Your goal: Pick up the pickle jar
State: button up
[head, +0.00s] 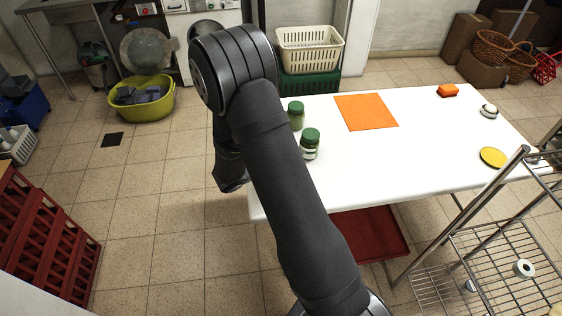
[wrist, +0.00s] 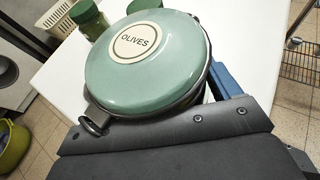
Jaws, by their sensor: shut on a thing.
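My gripper (wrist: 158,112) is shut on a jar with a pale green clip-top lid (wrist: 146,62) in the wrist view. The round label on its lid reads OLIVES, not pickles. The lid hides the jar's body and most of the fingers; a blue finger part shows at its right. In the head view my arm hides the gripper and this jar. Two other green-lidded jars stand upright on the white table: a green glass jar (head: 296,117) and a nearer jar with a pale band (head: 310,146). I cannot read what either holds.
A wire rack (head: 480,265) stands at the right. The table's middle is clear.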

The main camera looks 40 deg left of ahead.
jog(key=w+d+r, duration=0.3)
jog(key=d+r, duration=0.6)
jog(key=d, duration=0.2)
jog(key=shift+d+r, duration=0.15)
jog(key=shift+r, duration=0.05)
